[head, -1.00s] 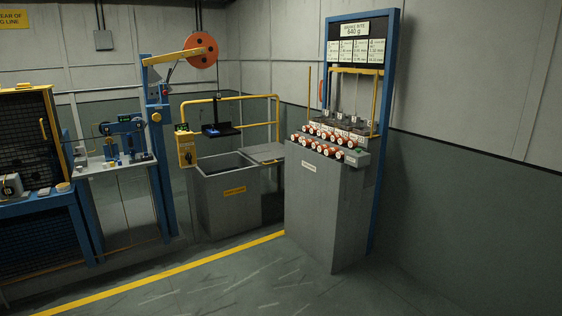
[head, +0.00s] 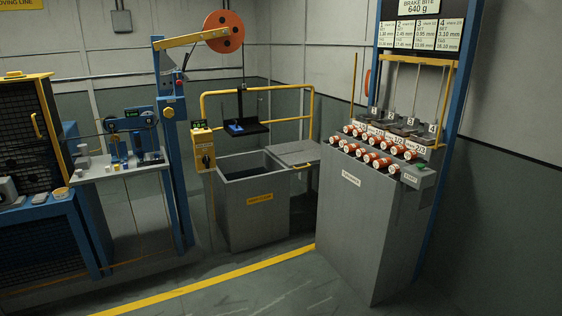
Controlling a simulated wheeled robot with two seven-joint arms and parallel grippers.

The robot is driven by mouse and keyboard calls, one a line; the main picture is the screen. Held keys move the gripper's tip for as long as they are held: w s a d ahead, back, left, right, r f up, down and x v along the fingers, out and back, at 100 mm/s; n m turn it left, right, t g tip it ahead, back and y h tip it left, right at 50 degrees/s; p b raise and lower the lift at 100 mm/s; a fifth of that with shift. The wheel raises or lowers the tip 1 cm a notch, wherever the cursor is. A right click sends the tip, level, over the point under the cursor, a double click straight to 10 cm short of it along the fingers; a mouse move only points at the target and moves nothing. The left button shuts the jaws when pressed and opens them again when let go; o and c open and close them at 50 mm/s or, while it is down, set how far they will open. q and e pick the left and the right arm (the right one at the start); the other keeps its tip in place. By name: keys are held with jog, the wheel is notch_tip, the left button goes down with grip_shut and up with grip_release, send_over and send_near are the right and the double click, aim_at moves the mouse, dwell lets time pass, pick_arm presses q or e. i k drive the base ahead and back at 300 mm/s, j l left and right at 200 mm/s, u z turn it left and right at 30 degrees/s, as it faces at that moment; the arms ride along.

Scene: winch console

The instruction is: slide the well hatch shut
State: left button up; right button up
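The well (head: 258,212) is a grey open-topped box with a yellow label, standing behind the yellow floor line. Its dark opening (head: 247,165) shows. The hatch (head: 297,153) is a flat grey plate at the right of the opening, leaving the opening uncovered. A black platform with a blue item on it (head: 240,127) hangs from a line above the well. Neither of my grippers shows in the head view.
A yellow rail (head: 256,91) stands behind the well. A yellow control box (head: 203,149) is at its left. A grey console (head: 365,215) with red-and-white cylinders stands at the right front. A workbench (head: 119,168) is at left. The floor in front is clear.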

aim_at(301, 153)
jog(key=i, duration=2.55)
